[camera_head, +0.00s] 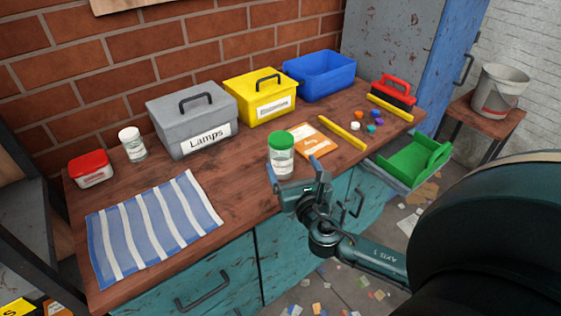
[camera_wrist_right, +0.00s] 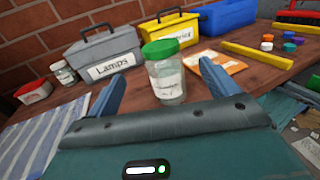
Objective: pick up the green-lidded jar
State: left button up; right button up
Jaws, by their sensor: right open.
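The green-lidded jar (camera_head: 281,157) stands upright on the wooden workbench. It is clear glass with a pale label. My right gripper (camera_head: 293,171) is at the front edge of the bench, just in front of the jar. In the right wrist view the jar (camera_wrist_right: 165,75) stands between and beyond the two blue fingers of the right gripper (camera_wrist_right: 163,88), which are open and apart. I see no finger touching the jar. My left gripper is not in view.
An orange packet (camera_head: 313,140) and a yellow bar (camera_head: 342,135) lie right of the jar. Behind it stand a grey Lamps box (camera_head: 170,120), a yellow box (camera_head: 243,104) and a blue bin (camera_head: 320,76). A striped cloth (camera_head: 152,228), white-lidded jar (camera_head: 133,145) and red-lidded tub (camera_head: 91,169) are left.

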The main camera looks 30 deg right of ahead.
aim_at(278, 132)
jog(key=x, duration=1.2)
jog(key=shift+w+d+r, duration=0.1)
jog(key=shift+w+r, duration=0.05)
jog(key=shift+w, duration=0.15)
jog(key=c, duration=1.5)
